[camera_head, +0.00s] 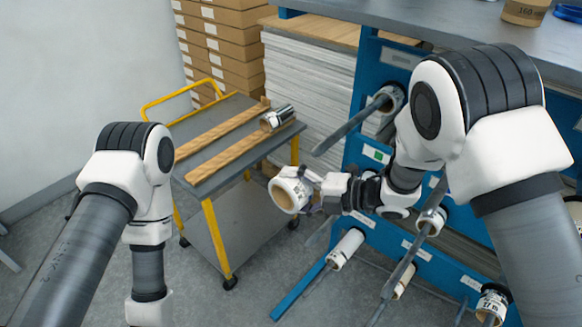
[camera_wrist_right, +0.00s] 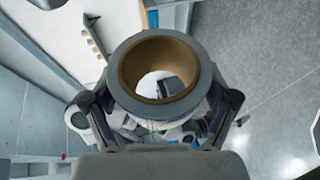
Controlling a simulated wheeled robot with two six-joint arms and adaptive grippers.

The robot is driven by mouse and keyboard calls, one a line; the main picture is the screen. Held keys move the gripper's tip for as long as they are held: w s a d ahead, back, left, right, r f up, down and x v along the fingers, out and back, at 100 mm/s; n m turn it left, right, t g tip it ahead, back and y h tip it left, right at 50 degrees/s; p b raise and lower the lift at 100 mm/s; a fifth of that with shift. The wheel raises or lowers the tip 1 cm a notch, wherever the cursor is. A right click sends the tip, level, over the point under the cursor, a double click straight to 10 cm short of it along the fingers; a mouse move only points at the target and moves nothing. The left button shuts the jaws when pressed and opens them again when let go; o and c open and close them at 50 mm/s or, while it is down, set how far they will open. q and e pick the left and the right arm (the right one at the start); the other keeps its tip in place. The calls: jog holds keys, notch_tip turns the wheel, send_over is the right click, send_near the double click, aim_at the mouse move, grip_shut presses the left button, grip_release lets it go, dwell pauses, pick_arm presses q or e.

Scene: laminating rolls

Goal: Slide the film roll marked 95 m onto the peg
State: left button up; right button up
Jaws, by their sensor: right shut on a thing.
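My right gripper (camera_head: 306,190) is shut on a white film roll (camera_head: 289,194) with a brown core. It holds the roll in the air, between the cart and the blue rack. In the right wrist view the held roll (camera_wrist_right: 160,42) sits between the two fingers of the right gripper (camera_wrist_right: 165,100), its open core facing the camera. Its marking is too small to read.
The blue rack (camera_head: 374,62) carries other rolls, including a low one (camera_head: 345,249) and one at lower right (camera_head: 491,304). A grey cart (camera_head: 222,152) with wooden rails and a yellow frame holds a silver-and-white roll (camera_head: 276,118). Cardboard boxes (camera_head: 222,45) are stacked behind.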

aim_at(327, 147)
jog(key=r, duration=0.1)
jog(key=r+y, duration=0.1)
jog(key=r+n, duration=0.1)
jog(key=shift+w+a+p, duration=0.25)
jog(key=shift+w+p, duration=0.05)
jog(key=shift+w, duration=0.1)
jog(key=shift+r+y, duration=0.35)
jog(key=shift+y, duration=0.45)
jog(key=shift+d+n, duration=0.2)
jog(key=shift+n, duration=0.1)
jog(key=shift+w+d+r+y, duration=0.1)
jog(key=shift+w+d+y, duration=0.05)
jog(key=shift+w+y, duration=0.15)
jog(key=w+d, duration=0.1)
jog(key=w, duration=0.1)
jog(key=w+d, duration=0.3)
jog(key=shift+w, duration=0.35)
jog(key=w+b, duration=0.1)
jog(key=w+d+b, duration=0.2)
jog(key=shift+w+d+f, duration=0.1)
jog(key=shift+d+f, duration=0.1)
jog(key=shift+f, duration=0.1)
jog(key=shift+w+d+r, duration=0.15)
jog(key=shift+w+d, duration=0.1)
jog(key=shift+w, duration=0.1)
pick_arm(q)
jog(key=shift+f, duration=0.9)
pick_arm(e)
jog(key=shift+r, duration=0.1)
